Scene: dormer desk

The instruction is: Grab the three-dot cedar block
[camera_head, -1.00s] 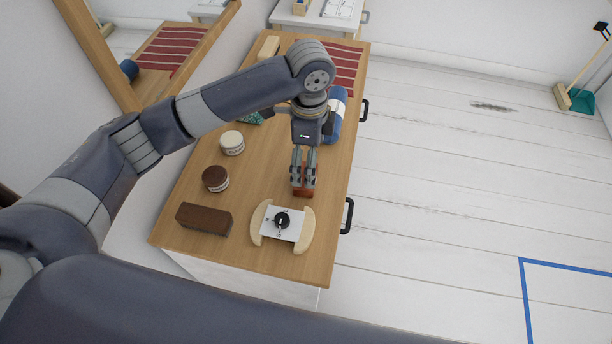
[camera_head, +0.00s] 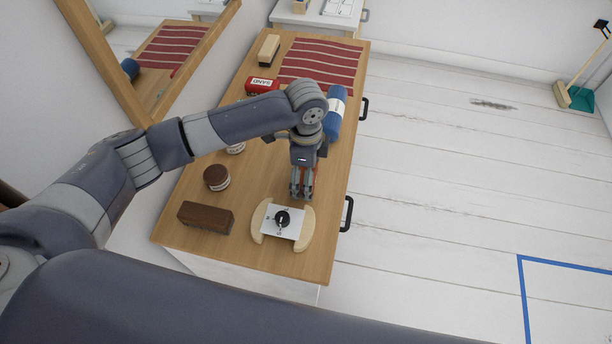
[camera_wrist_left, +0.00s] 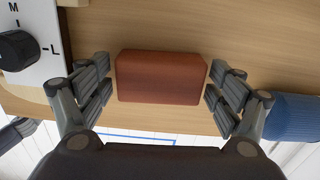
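A reddish-brown block (camera_wrist_left: 161,79) lies on the wooden desk between the fingers of my left gripper (camera_wrist_left: 160,85) in the left wrist view. The fingers stand on both sides of the block, with narrow gaps that look clear. No dots show on its visible face, so I cannot tell whether it is the three-dot cedar block. In the head view my left gripper (camera_head: 301,192) is low over the desk near its right edge, and its fingers hide most of the block.
A white dial plate (camera_head: 286,232) with pale curved side pieces sits just in front of the gripper. A dark brown block (camera_head: 205,217) and a brown-lidded jar (camera_head: 216,178) stand to the left. A blue roll (camera_head: 335,112) lies behind, near the desk's right edge.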

